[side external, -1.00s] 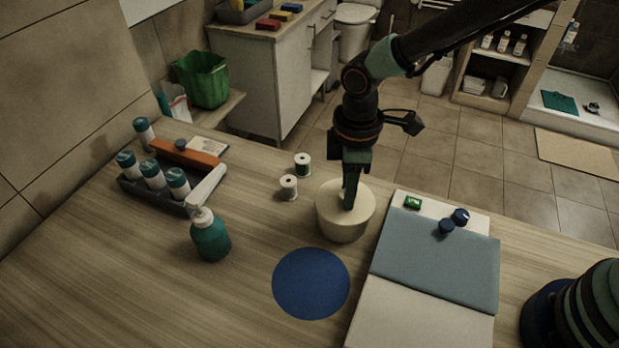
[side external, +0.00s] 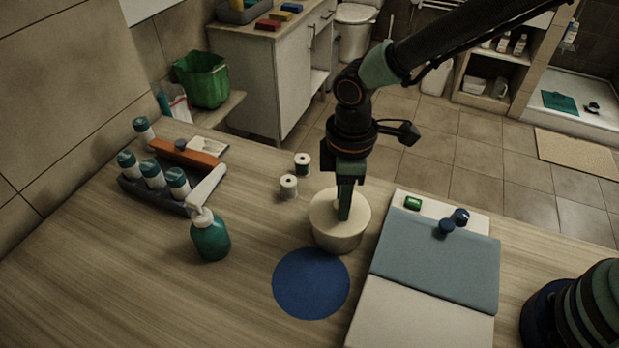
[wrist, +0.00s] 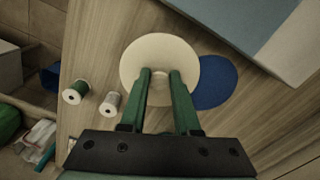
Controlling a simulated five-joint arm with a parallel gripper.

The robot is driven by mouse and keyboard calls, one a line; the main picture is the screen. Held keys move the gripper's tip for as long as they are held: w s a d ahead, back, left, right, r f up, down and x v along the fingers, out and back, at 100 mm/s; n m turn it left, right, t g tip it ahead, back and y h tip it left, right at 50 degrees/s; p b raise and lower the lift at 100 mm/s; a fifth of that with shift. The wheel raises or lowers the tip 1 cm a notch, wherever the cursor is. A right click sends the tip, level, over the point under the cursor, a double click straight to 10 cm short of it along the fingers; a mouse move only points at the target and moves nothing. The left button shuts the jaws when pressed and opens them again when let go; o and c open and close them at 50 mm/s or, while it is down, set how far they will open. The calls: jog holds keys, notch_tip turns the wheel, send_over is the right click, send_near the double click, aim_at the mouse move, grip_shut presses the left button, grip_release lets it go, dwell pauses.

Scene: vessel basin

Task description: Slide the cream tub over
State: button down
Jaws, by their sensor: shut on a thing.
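The cream tub (side external: 326,237) stands upright on the wooden counter, at the far right edge of a flat blue disc (side external: 310,290). I cannot tell whether its base overlaps the disc. My gripper (side external: 344,212) points down from above, its green fingers at the middle of the tub's pale top. In the wrist view, the tub's round top (wrist: 135,62) lies under my gripper (wrist: 160,74), and the blue disc (wrist: 218,85) shows to its right, partly hidden by the tub. My fingers are shut on the tub; the exact contact is hard to see.
Two thread spools (side external: 289,187) stand left of the tub. A teal pump bottle (side external: 210,238) stands further left, near a tray (side external: 136,188) of bottles. The near-left counter is clear.

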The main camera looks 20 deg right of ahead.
jog(key=shift+s+a, duration=1.85)
jog(key=shift+a, duration=0.2)
jog(key=shift+s+a, duration=1.85)
jog(key=shift+a, duration=0.2)
jog(key=c, duration=0.6)
grip_release()
jog(key=shift+o, duration=0.2)
notch_tip(320, 180, up, 12)
